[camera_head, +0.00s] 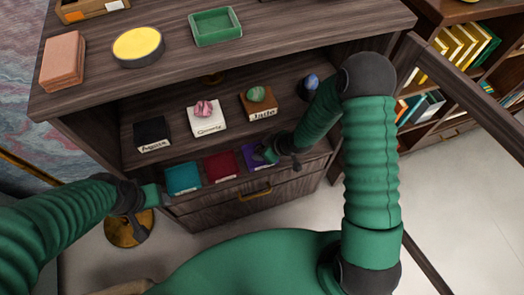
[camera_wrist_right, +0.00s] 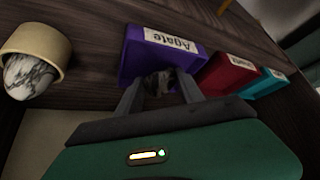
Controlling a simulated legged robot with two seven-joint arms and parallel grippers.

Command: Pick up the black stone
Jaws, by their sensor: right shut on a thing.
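The black stone (camera_wrist_right: 157,82) shows as a dark, mottled lump between the fingertips of my right gripper (camera_wrist_right: 158,90) in the wrist view. The gripper is shut on it, right in front of the purple block (camera_wrist_right: 143,58) with a white label. I cannot tell whether the stone still touches the block. In the head view my right gripper (camera_head: 266,153) is at the purple block (camera_head: 249,158), and the stone is not clear there. My left gripper (camera_head: 146,196) hangs in front of the cabinet at the left, away from the stones; its jaw opening is unclear.
Red (camera_head: 220,166) and teal (camera_head: 183,178) blocks stand beside the purple one. Behind are a bare black block (camera_head: 150,133), a pink stone (camera_head: 203,108) on white and a green stone (camera_head: 257,94) on brown. A marbled stone (camera_wrist_right: 30,76) sits in a cream holder (camera_wrist_right: 42,40).

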